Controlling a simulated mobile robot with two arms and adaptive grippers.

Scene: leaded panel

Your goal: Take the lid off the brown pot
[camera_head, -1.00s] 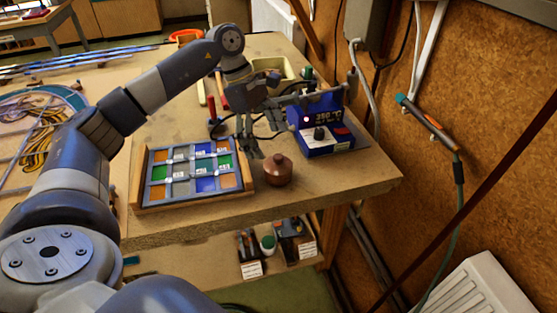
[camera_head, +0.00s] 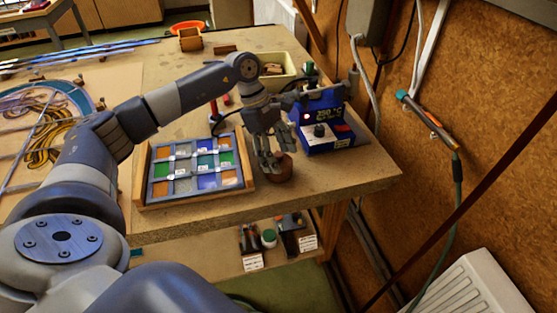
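The small brown pot (camera_head: 283,173) stands on the workbench, just right of the framed glass panel. My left gripper (camera_head: 273,160) is right at the pot's top, pointing down. Its fingers look apart, in front of and beside the lid. They hide most of the lid and its knob, so I cannot tell if they touch it. The lid appears to sit on the pot. My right gripper is not in view.
The leaded panel (camera_head: 148,184) in its wooden frame lies left of the pot. A blue soldering station (camera_head: 325,132) stands close behind on the right. A cream tray (camera_head: 288,68) is farther back. The bench's front edge (camera_head: 300,203) is near the pot.

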